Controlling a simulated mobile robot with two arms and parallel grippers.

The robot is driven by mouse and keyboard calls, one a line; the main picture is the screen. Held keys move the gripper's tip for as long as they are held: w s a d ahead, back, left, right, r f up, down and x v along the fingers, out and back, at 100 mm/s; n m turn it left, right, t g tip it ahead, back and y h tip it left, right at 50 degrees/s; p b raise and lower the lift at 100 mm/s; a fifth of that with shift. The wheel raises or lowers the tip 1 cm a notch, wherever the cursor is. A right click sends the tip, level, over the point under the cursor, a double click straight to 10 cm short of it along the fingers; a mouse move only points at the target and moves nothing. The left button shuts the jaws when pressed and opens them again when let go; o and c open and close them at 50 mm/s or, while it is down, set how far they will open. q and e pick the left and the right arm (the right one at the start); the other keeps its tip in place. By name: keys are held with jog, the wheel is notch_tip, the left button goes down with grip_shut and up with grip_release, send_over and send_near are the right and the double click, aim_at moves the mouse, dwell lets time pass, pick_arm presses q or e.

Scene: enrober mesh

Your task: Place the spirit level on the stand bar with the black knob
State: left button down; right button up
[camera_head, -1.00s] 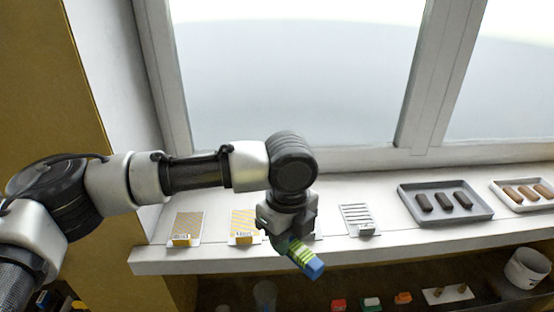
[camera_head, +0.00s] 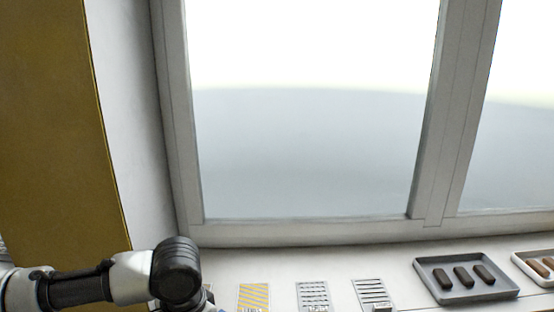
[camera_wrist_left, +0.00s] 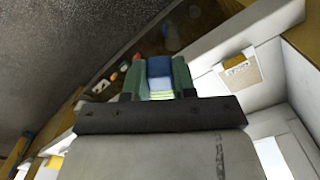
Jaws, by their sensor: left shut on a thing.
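The spirit level (camera_wrist_left: 159,68) shows in the left wrist view as a blue end with a yellow-green striped part behind it. My left gripper (camera_wrist_left: 159,82) is shut on it, one finger on each side. In the head view only my left arm shows at the lower left; the gripper and level are below the picture edge. I cannot make out the stand bar or its black knob in either view. My right gripper is not in view.
The white window sill carries a yellow-striped card (camera_head: 253,297), slotted plates (camera_head: 313,296) (camera_head: 374,292), a grey tray (camera_head: 467,293) with three brown bars, and a white tray (camera_head: 526,266) at the right edge. Small blurred objects (camera_wrist_left: 112,78) lie beyond the gripper in the wrist view.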

pick_arm(q)
jog(key=a+n, duration=0.1)
jog(key=n, duration=0.1)
jog(key=s+a+n, duration=0.1)
jog(key=a+n, duration=0.1)
jog(key=s+a+n, duration=0.1)
jog(key=a+n, duration=0.1)
jog(key=shift+f+n, duration=0.4)
jog(key=shift+s+d+f, duration=0.1)
jog(key=shift+s+d, duration=0.05)
jog(key=shift+f, duration=0.1)
jog(key=s+f, duration=0.4)
jog(key=shift+f, duration=0.4)
